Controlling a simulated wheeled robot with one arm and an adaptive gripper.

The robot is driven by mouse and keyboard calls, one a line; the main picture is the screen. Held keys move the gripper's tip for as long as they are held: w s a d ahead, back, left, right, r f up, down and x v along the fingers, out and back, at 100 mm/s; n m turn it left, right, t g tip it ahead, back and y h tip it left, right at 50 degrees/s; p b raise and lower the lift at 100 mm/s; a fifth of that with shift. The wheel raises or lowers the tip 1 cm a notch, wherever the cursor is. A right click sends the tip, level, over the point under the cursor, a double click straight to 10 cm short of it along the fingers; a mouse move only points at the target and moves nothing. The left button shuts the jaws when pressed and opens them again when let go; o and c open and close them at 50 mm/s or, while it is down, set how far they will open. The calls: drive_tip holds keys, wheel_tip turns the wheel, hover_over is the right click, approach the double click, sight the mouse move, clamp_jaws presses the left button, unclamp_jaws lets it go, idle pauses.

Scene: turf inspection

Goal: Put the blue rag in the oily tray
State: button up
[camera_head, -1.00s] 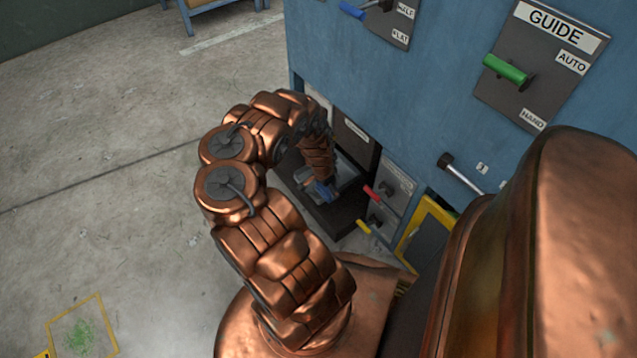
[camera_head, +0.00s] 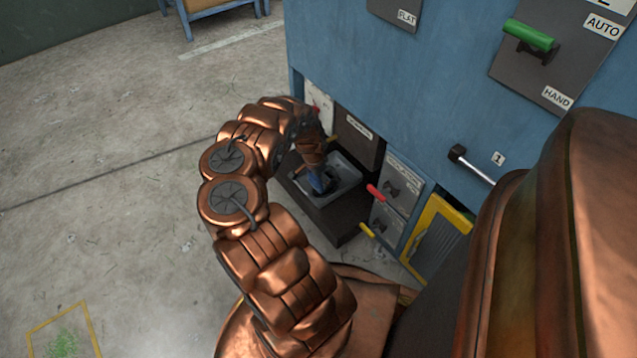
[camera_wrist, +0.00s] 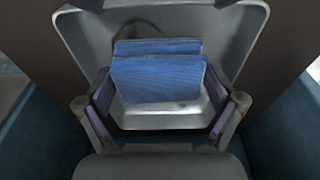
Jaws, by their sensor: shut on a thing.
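The blue rag (camera_wrist: 158,78) is a folded, ribbed blue cloth held between the two fingers of my gripper (camera_wrist: 164,106) in the wrist view. Whether the rag touches the tray floor I cannot tell.
The blue cabinet (camera_head: 400,100) rises behind the tray. A red handle (camera_head: 375,193) and a yellow handle (camera_head: 367,230) stick out just right of the drawer. A yellow-framed panel (camera_head: 437,240) is further right. Open concrete floor (camera_head: 110,200) lies left.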

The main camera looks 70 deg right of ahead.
sight(314, 180)
drive_tip(key=shift+f, duration=0.6)
drive_tip(key=shift+f, duration=0.1)
drive_tip(key=o, duration=0.7)
drive_tip(key=r+p, duration=0.2)
drive_tip(key=r, duration=0.2)
drive_tip(key=a+r+p, duration=0.1)
drive_tip(key=r+p, duration=0.1)
drive_tip(key=r, duration=0.2)
drive_tip(key=w+r+p, duration=0.1)
drive_tip(key=r+p, duration=0.1)
drive_tip(key=r, duration=0.2)
drive_tip(key=shift+a+p, duration=0.25)
drive_tip(key=shift+p, duration=0.1)
drive_tip(key=shift+w, duration=0.1)
